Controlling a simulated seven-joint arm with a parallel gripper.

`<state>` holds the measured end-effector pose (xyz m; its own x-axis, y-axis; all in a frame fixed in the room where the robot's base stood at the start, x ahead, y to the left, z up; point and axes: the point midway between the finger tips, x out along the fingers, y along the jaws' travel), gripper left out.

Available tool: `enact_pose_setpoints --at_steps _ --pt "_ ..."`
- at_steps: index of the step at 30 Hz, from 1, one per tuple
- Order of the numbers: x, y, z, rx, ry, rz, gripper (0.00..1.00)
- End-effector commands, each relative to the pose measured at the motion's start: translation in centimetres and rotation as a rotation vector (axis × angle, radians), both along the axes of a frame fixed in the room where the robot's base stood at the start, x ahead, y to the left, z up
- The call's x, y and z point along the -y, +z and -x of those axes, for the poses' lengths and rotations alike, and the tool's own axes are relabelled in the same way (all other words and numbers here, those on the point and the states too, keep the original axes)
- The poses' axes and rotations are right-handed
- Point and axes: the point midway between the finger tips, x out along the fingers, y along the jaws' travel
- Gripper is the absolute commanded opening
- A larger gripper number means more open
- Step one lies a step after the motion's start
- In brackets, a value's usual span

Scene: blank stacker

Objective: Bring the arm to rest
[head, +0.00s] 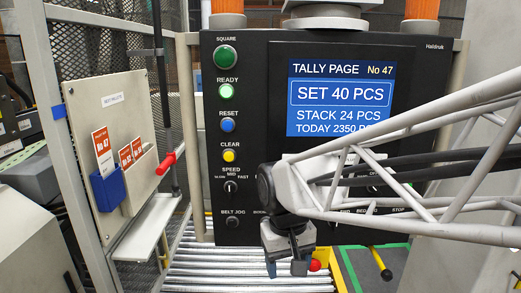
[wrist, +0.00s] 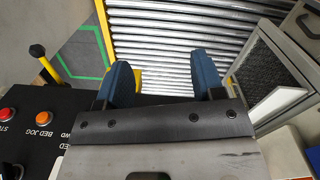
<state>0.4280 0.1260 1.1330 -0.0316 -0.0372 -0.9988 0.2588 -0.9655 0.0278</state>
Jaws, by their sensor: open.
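My gripper (head: 286,268) hangs in front of the lower part of the black control panel (head: 262,150), pointing down above the roller conveyor. In the wrist view my gripper (wrist: 163,75) shows two blue fingers spread apart with nothing between them. My lattice-like arm reaches in from the right and covers the panel's lower right controls and a bit of the screen (head: 340,98). The screen reads "SET 40 PCS", "STACK 24 PCS" and "TODAY 2350". The green READY button (head: 225,91) looks lit.
The roller conveyor (head: 215,270) runs below. On the left stand a mesh guard (head: 105,45), a board with red number cards (head: 103,150) and a red-ended lever (head: 166,159). Floor with green lines (wrist: 85,45) is open.

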Motion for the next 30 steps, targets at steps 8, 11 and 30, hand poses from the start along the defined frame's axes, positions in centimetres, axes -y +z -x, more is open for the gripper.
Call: enact_pose_setpoints --at_steps 8,11,30 --pt "5.0 1.2 4.7 0.061 -0.124 -0.084 0.62" --pt "7.1 1.2 6.1 0.107 -0.158 -0.08 0.62" --pt "13.0 0.5 11.3 0.27 -0.277 -0.055 0.62"
